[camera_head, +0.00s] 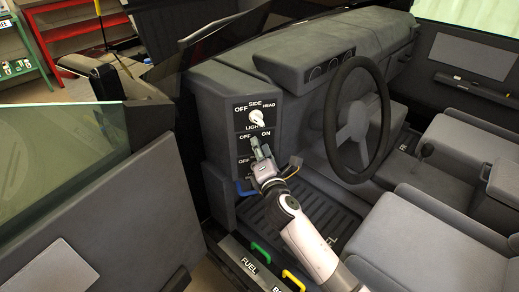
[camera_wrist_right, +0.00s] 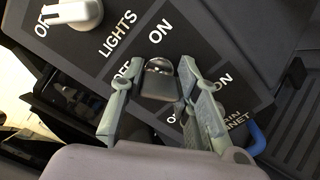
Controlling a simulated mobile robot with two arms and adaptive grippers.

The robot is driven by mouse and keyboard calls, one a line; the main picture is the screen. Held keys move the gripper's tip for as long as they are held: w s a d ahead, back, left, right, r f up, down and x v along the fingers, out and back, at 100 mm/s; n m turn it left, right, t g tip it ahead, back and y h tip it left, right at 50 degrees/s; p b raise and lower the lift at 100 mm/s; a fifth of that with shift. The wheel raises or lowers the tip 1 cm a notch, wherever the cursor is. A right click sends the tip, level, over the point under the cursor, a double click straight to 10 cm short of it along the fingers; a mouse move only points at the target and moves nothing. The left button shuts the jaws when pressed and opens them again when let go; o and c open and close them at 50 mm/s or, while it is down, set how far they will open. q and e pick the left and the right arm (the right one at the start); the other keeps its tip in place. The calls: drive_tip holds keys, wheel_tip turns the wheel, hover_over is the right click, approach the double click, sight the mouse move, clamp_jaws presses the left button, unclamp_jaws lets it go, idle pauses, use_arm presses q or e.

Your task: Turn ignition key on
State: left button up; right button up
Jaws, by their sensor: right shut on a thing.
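The ignition key (camera_wrist_right: 158,84), a dark grey head with a shiny top, sits at the panel between the fingertips of my right gripper in the right wrist view. My right gripper (camera_head: 258,148) is shut on it, one finger on each side, and also shows in that wrist view (camera_wrist_right: 159,76). The dark switch panel (camera_head: 241,120) carries OFF and ON labels around the key. The gripper hides much of the key in the head view, and I cannot tell which label it points to. My left gripper is not in view.
The white light knob (camera_head: 256,117) is just above the key. The steering wheel (camera_head: 331,120) stands to the right. A blue handle (camera_head: 243,190) is low on the panel; green (camera_head: 260,252) and yellow (camera_head: 293,280) handles line the sill. The open door (camera_head: 85,205) is at left.

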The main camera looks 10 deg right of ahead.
drive_tip(key=m, duration=0.4)
drive_tip(key=shift+f+m, duration=0.15)
drive_tip(key=shift+m, duration=0.25)
drive_tip(key=m, duration=0.3)
drive_tip(key=shift+m, duration=0.3)
drive_tip(key=m, duration=0.2)
drive_tip(key=shift+f+m, duration=0.1)
drive_tip(key=shift+m, duration=0.2)
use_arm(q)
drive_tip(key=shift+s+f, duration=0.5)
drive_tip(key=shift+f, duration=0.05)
use_arm(e)
drive_tip(key=shift+m, duration=0.4)
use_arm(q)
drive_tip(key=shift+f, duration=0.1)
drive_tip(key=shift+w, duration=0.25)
use_arm(e)
drive_tip(key=o, duration=1.2)
drive_tip(key=shift+c, duration=0.2)
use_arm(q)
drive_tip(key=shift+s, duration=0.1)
